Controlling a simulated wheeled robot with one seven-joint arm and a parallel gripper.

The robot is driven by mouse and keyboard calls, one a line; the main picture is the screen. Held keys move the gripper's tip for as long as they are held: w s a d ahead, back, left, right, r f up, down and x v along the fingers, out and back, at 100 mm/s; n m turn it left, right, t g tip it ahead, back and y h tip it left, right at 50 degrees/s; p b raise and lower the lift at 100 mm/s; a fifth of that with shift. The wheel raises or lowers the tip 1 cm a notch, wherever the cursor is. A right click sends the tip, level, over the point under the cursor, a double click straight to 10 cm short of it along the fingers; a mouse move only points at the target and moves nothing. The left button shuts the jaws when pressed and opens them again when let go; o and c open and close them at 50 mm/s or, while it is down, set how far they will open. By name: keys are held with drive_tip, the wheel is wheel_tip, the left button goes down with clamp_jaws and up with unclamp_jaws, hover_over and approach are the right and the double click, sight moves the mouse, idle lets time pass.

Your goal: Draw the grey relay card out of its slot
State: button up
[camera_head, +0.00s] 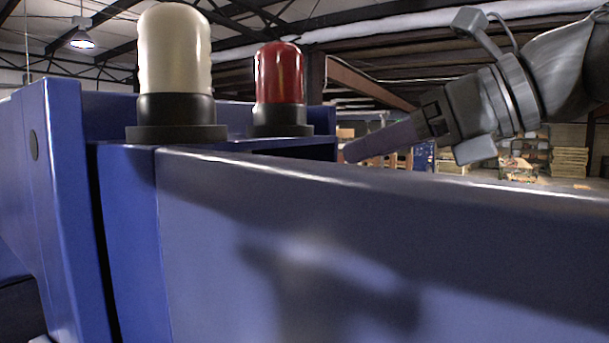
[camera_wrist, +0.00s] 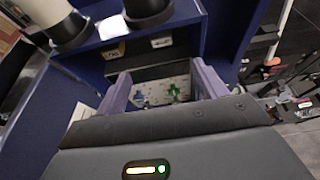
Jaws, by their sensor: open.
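My gripper (camera_head: 350,152) reaches in from the right in the head view, its fingers just above the blue housing's top edge. In the wrist view my gripper (camera_wrist: 162,82) is open, with two pale purple fingers spread before an opening in the blue housing. Between and beyond them show a dark grey band (camera_wrist: 152,70) and a pale panel (camera_wrist: 180,87) with a green cross-shaped part and a blue mark. I cannot single out the grey relay card or its slot. Nothing is seen gripped. In the head view the housing wall hides the opening.
The blue housing (camera_head: 330,230) fills the front. On top stand a white lamp (camera_head: 175,55) and a red lamp (camera_head: 279,80) on black bases. Two small labels, one yellowish (camera_wrist: 113,50) and one white (camera_wrist: 161,42), sit above the opening. Clutter lies at right in the wrist view.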

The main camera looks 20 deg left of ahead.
drive_tip(key=p+x, duration=0.3)
drive_tip(key=x, duration=1.3)
drive_tip(key=shift+w+a+f, duration=0.1)
drive_tip(key=shift+a+f, duration=0.05)
drive_tip(key=shift+a, duration=0.15)
drive_tip(key=c, duration=1.1)
drive_tip(key=s+d+b, duration=0.1)
drive_tip(key=s+d, duration=0.1)
drive_tip(key=d, duration=0.5)
drive_tip(key=shift+d, duration=0.4)
drive_tip(key=shift+s, duration=0.1)
